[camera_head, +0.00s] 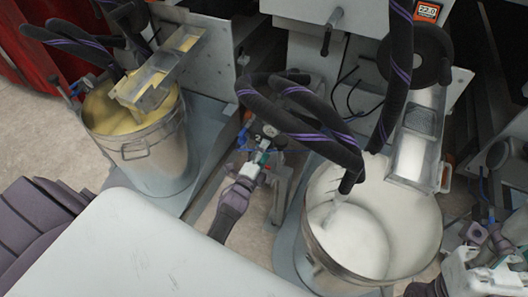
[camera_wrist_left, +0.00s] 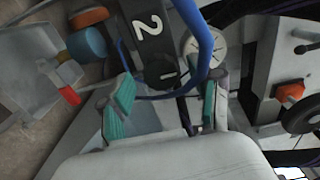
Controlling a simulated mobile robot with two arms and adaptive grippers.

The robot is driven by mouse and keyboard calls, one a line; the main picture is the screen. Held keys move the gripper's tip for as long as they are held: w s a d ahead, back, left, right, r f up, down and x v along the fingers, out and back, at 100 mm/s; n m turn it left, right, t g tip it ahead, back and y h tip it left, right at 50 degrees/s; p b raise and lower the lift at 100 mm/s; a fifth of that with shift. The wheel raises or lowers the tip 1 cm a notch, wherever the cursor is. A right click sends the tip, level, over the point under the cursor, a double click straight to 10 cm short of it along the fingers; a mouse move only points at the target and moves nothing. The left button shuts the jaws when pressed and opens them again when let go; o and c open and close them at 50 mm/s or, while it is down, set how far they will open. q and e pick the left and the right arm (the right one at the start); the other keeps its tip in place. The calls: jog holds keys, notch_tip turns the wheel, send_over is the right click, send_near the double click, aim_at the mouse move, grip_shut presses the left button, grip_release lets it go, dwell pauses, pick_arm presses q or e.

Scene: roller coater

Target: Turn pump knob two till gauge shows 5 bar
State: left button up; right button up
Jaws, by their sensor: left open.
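The black knob (camera_wrist_left: 163,72) of pump two sits below the white "2" on a dark pump body (camera_wrist_left: 140,22) in the left wrist view. The round white gauge (camera_wrist_left: 206,46) is beside it, partly crossed by a blue hose; its reading is too small to tell. My left gripper (camera_wrist_left: 167,100) is open, its teal fingers spread on either side of the knob line and apart from it. In the head view, my left gripper (camera_head: 262,156) is by the pump between the two buckets. My right gripper (camera_head: 490,268) is at the lower right; its fingers are unclear.
A bucket of yellow liquid (camera_head: 165,150) stands left, and a bucket of white liquid (camera_head: 418,225) stands right. Black hoses (camera_head: 398,80) with purple stripes hang over the pump area. A blue hose (camera_wrist_left: 207,35) loops close to the knob. Orange-red fittings (camera_wrist_left: 290,92) show at right.

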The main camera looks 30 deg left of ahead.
pick_arm(q)
jog(key=shift+s, duration=0.1)
jog(key=s, duration=1.1)
jog(key=shift+s+d, duration=0.35)
jog(key=shift+s, duration=0.05)
